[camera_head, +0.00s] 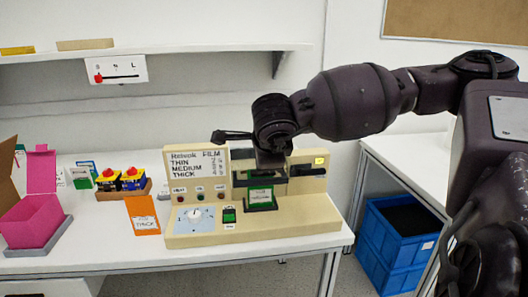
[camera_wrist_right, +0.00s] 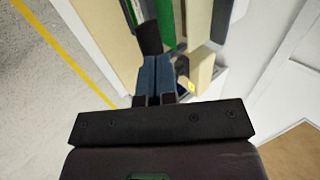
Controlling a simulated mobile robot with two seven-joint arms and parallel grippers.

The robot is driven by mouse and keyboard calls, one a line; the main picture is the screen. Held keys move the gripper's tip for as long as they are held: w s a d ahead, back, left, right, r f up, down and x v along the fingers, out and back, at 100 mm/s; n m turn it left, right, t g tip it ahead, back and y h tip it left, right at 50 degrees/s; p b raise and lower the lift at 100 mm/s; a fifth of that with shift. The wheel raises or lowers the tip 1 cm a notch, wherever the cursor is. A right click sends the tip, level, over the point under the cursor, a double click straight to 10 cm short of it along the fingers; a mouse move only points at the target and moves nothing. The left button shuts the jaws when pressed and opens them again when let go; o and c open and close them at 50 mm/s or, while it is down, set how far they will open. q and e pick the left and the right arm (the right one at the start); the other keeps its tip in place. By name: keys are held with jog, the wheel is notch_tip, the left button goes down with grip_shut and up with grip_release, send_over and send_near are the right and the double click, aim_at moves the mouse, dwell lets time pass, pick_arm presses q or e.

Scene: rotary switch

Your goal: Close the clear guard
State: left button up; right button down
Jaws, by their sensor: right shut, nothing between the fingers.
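The cream machine (camera_head: 290,218) stands on the table with a sign reading THIN, MEDIUM, THICK. A white rotary knob (camera_head: 195,212) sits on a pale blue plate at its front left. I cannot clearly make out a clear guard or its position. My right gripper (camera_head: 268,162) is over the back of the machine, above a green-and-white piece in a dark frame (camera_head: 262,197). In the wrist view its fingers (camera_wrist_right: 158,72) are together and empty, pointing toward the machine; whether they touch it is unclear. My left gripper is not in view.
An orange THICK card (camera_head: 143,214), red-and-yellow pieces (camera_head: 120,180) and a pink box (camera_head: 35,220) lie left of the machine. A shelf (camera_head: 190,50) runs along the wall behind. Blue crates (camera_head: 395,240) stand under the right table. The front table strip is clear.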

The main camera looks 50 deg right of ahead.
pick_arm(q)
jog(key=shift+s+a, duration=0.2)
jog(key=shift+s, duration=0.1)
pick_arm(e)
jog(key=shift+s+a+f, duration=0.1)
jog(key=shift+s+f, duration=0.05)
jog(key=shift+f, duration=0.4)
jog(key=shift+s+a+f, duration=0.1)
jog(key=shift+s+f, duration=0.05)
jog(key=shift+f, duration=0.4)
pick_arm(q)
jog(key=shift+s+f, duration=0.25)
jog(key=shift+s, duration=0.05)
pick_arm(e)
jog(key=shift+f, duration=0.15)
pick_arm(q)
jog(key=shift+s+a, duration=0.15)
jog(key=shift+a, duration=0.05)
pick_arm(e)
jog(key=shift+s+a, duration=0.15)
jog(key=shift+s, duration=0.05)
